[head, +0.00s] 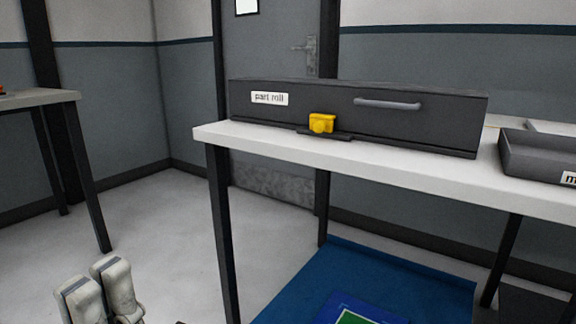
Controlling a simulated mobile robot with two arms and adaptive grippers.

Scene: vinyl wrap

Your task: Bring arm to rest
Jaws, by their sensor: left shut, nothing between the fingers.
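My left gripper (96,290) shows at the bottom left of the head view. Its two pale fingers point up and lie side by side, shut with nothing between them. It is over the open floor, left of the white table (400,172) and apart from it. The rest of the left arm is mostly below the picture edge. My right gripper is not in view.
A dark box labelled "part roll" (330,97) with a grey handle stands on the table, a yellow piece (321,123) at its front. A grey tray (535,152) is at right. A blue surface (400,275) lies below. Another table (40,97) stands left.

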